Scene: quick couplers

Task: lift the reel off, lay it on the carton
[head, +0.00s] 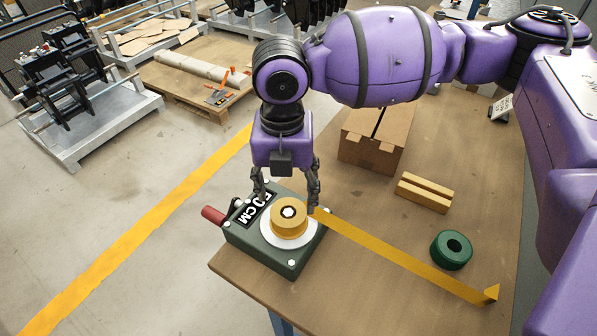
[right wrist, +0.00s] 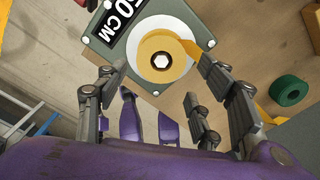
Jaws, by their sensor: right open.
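The yellow reel (head: 290,222) sits on a white disc on top of the green dispenser (head: 262,245), with a hex hub in its middle. A strip of yellow tape (head: 400,257) runs from it across the table to the right. In the right wrist view the reel (right wrist: 161,62) shows near the top. My right gripper (head: 288,196) is open over the dispenser, its fingers apart on either side of the reel's back; I cannot tell whether they touch it. The brown carton (head: 366,152) stands behind and right of the reel. My left gripper is not in view.
A red handle (head: 213,215) sticks out at the dispenser's left, beside a "50 CM" label (head: 255,207). Two yellowish blocks (head: 424,193) and a green ring (head: 451,250) lie on the table (head: 400,305). My purple right arm spans above the carton.

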